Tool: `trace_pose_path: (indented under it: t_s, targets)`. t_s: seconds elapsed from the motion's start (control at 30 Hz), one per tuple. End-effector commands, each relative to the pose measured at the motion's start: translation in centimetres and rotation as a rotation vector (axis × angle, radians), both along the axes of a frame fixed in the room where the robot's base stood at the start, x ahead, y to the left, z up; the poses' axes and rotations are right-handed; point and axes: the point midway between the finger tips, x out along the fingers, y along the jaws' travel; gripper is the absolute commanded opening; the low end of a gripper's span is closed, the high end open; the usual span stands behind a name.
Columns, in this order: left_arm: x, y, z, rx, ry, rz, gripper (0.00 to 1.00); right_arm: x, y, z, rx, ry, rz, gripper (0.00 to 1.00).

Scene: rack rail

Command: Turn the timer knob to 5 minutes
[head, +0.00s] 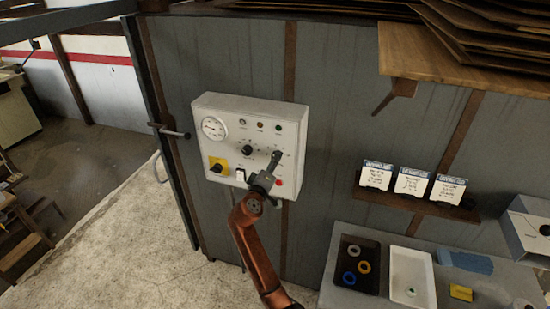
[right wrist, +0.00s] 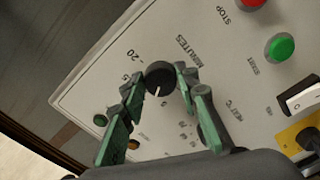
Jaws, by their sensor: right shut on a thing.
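The timer knob (right wrist: 159,78) is a round black dial with a white pointer line, on the white control panel (right wrist: 85,88). It sits under the word MINUTES in the right wrist view. My left gripper is not in view.
The panel also carries a gauge (head: 214,128), another black knob (head: 247,150), a yellow-backed switch (head: 217,167), a white rocker switch (right wrist: 301,97), a green button (right wrist: 281,47) and a red one (right wrist: 251,3). At right are a card shelf (head: 425,206) and a bench with trays.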

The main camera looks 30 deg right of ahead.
Motion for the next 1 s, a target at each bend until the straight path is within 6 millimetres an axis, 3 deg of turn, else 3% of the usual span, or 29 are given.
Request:
trace_pose_path:
  t_s: [0.4, 1.0]
  targets:
    - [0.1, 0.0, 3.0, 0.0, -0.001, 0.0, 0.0, 0.1, 0.2, 0.3, -0.21, 0.243, 0.004, 0.05]
    - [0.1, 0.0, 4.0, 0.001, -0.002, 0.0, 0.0, 0.1, 0.2, 0.0, -0.295, 0.346, 0.005, 0.05]
